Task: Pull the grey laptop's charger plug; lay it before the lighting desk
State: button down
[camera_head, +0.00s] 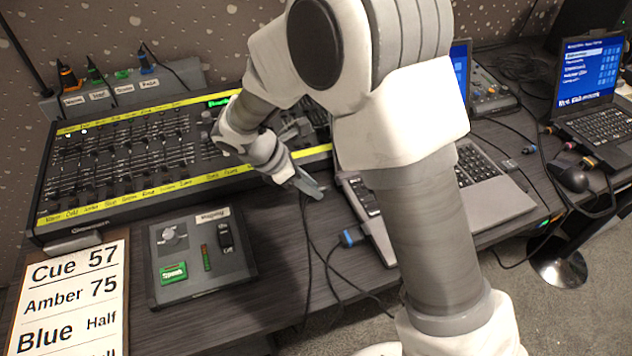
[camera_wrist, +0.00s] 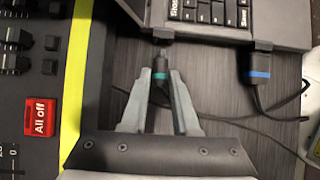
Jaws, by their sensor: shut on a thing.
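The grey laptop (camera_head: 505,198) stands open to the right of the lighting desk (camera_head: 130,205), partly hidden behind my arm. My gripper (camera_head: 314,190) is low beside the laptop's left edge. In the wrist view my gripper (camera_wrist: 160,78) is shut on a dark plug with a green band (camera_wrist: 160,68). The plug points at a small block on the laptop's edge (camera_wrist: 210,42). A plug with a blue band (camera_wrist: 258,76) sits in the same edge, to the right. It shows in the head view (camera_head: 350,238).
A small control box (camera_head: 200,270) and a cue card (camera_head: 75,300) lie before the lighting desk. Dark cables (camera_head: 308,250) hang over the table's front edge. Another laptop (camera_head: 598,125) stands at the far right. Bare table shows right of the box.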

jog(key=shift+s+a+p, duration=0.15)
jog(key=shift+s+a, duration=0.15)
jog(key=shift+a, duration=0.3)
jog(key=shift+s+a+p, duration=0.15)
jog(key=shift+s+a, duration=0.15)
jog(key=shift+a, duration=0.3)
jog(key=shift+d+r, duration=0.1)
